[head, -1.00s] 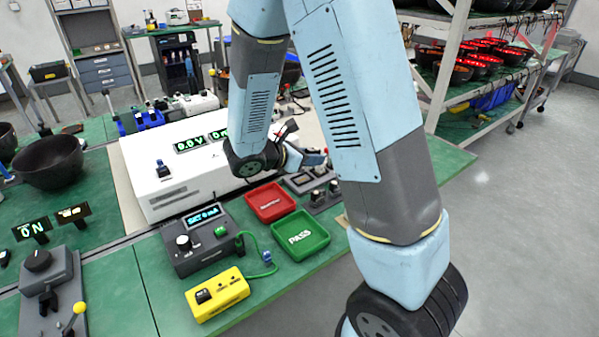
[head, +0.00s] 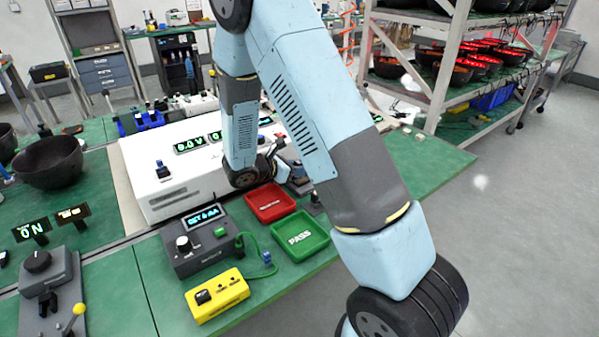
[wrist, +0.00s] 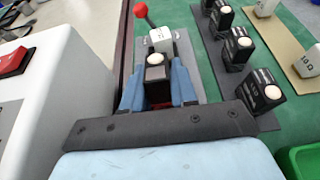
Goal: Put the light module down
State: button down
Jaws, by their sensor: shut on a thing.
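In the wrist view my gripper (wrist: 157,88) is shut on a dark light module (wrist: 157,73) with a round white dome on top. The blue fingers press on its two sides. Just beyond it is a grey fixture (wrist: 186,52) with a white block (wrist: 160,39) and a red-knobbed lever (wrist: 141,12). I cannot tell whether the module's underside touches anything. In the head view my gripper (head: 281,170) is partly hidden by my arm, beside the white power unit, and the module cannot be made out.
Several similar dark modules (wrist: 240,48) stand in a row on the right, with pale modules (wrist: 309,62) beyond. In the head view a red tray (head: 270,204), a green PASS tray (head: 300,237), a yellow box (head: 216,294) and a white power unit (head: 185,162) crowd the green bench.

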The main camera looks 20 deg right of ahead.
jog(key=shift+f, duration=0.6)
jog(key=shift+f, duration=0.15)
jog(key=c, duration=0.9)
grip_release()
